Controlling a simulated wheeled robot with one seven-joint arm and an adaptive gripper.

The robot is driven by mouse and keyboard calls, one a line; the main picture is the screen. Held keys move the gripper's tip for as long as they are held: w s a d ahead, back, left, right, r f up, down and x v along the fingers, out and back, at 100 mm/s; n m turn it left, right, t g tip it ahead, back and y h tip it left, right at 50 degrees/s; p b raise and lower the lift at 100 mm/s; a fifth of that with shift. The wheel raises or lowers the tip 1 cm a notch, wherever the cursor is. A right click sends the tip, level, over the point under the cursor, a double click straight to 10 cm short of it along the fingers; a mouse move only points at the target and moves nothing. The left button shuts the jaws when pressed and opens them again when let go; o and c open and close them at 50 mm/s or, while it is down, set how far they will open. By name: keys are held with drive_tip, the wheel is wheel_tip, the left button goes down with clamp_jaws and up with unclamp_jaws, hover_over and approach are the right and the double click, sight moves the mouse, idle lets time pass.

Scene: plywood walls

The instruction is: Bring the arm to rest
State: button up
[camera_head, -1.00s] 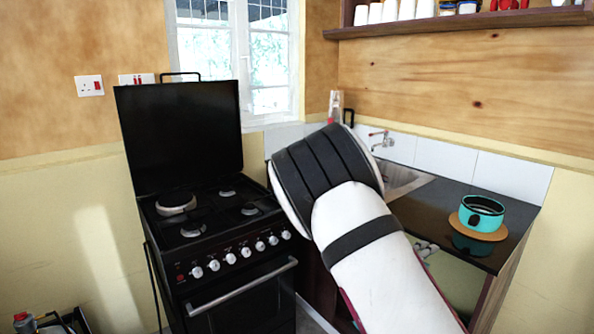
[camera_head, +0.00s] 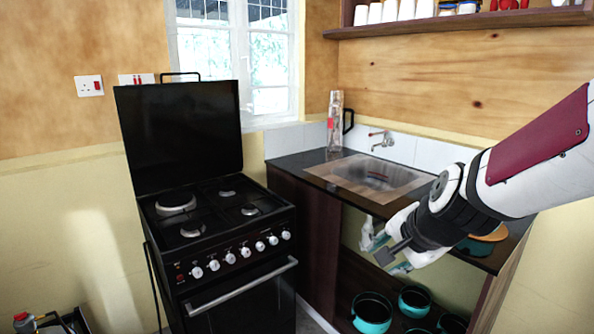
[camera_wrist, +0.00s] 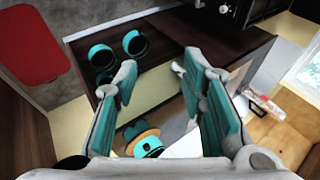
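My arm reaches in from the right edge of the head view, bent down in front of the sink counter. My gripper (camera_head: 385,252) is at its end, pointing left and down, in front of the counter's open lower shelf. In the wrist view my gripper (camera_wrist: 163,70) has its two teal-padded fingers spread apart, with nothing held between them. The teal pot (camera_wrist: 146,146) on a round orange board shows near the base of the fingers in the wrist view. In the head view my arm mostly hides that pot; part of the orange board (camera_head: 492,237) shows.
A black stove (camera_head: 222,240) with its lid up stands to the left. The counter (camera_head: 296,163) holds a sink (camera_head: 376,175) and a clear bottle (camera_head: 335,122). Several teal pots, including one at the left (camera_head: 371,313), stand on the shelf below. A wall shelf (camera_head: 450,20) hangs above.

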drive_tip(key=s+d+r+n+g, duration=0.1)
drive_tip(key=s+n, duration=0.5)
drive_tip(key=s, duration=0.6)
drive_tip(key=s+d+r+n+g+h, duration=0.1)
drive_tip(key=s+n, duration=0.4)
drive_tip(key=s, duration=0.7)
wheel_tip(320, 180, up, 3)
drive_tip(key=shift+f+n+g, duration=0.15)
drive_tip(key=shift+n+g, duration=0.25)
drive_tip(key=shift+g, duration=0.2)
drive_tip(key=shift+s, duration=0.1)
